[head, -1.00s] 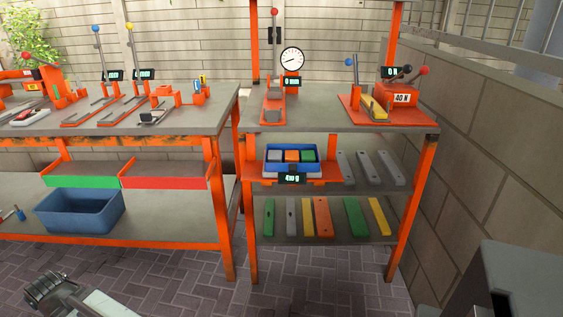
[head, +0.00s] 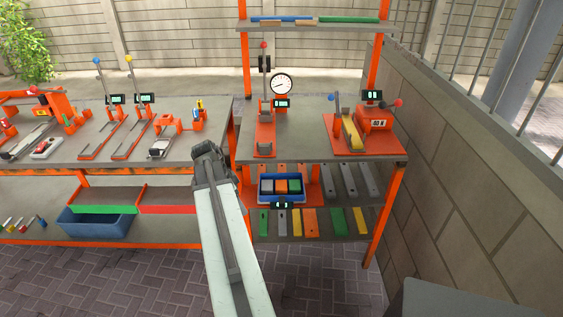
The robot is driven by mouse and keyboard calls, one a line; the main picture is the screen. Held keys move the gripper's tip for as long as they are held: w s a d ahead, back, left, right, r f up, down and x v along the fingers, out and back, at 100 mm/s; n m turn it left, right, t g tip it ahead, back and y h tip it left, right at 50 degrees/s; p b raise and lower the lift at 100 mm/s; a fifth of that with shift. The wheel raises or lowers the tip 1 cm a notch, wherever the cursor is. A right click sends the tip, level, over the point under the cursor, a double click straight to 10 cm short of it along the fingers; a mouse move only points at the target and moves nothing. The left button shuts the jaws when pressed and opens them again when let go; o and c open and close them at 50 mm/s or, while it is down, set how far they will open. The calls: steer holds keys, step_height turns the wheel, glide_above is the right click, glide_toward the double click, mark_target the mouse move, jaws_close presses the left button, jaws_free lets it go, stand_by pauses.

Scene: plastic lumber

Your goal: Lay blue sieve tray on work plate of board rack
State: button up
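A blue tray (head: 263,194) with grey, orange and green blocks in it sits on an orange scale-like stand in the middle level of the board rack (head: 400,189). I cannot see sieve holes in it. The rack's grey work plate (head: 300,143) carries orange fixtures and has bare patches between them. My gripper (head: 207,154) is at the end of my raised arm, left of the rack and in front of the bench edge. It appears apart from the tray in the picture. Its fingers are too unclear to tell whether they are open, and I see nothing held.
An orange press with a dial gauge (head: 281,84) and an orange fixture with a yellow board (head: 351,134) stand on the work plate. Boards lie on the lower shelves. A blue bin (head: 95,226) sits under the left bench (head: 120,158). A block wall (head: 470,180) closes the right side.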

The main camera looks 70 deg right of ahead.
mark_target(281, 199)
steer(key=s+d+r+m+p, duration=0.45)
steer(key=s+d+r, duration=0.2)
steer(key=s, duration=0.35)
steer(key=shift+m+g, duration=0.45)
steer(key=shift+g, duration=0.05)
steer(key=b+x, duration=0.8)
steer(key=shift+s+a+b, duration=0.1)
steer(key=shift+a+b, duration=0.05)
steer(key=shift+b, duration=0.25)
steer(key=shift+r, duration=0.2)
jaws_close()
steer(key=shift+r+p, duration=0.1)
steer(key=shift+p, duration=0.2)
step_height(281, 199, up, 18)
steer(key=p, duration=1.8)
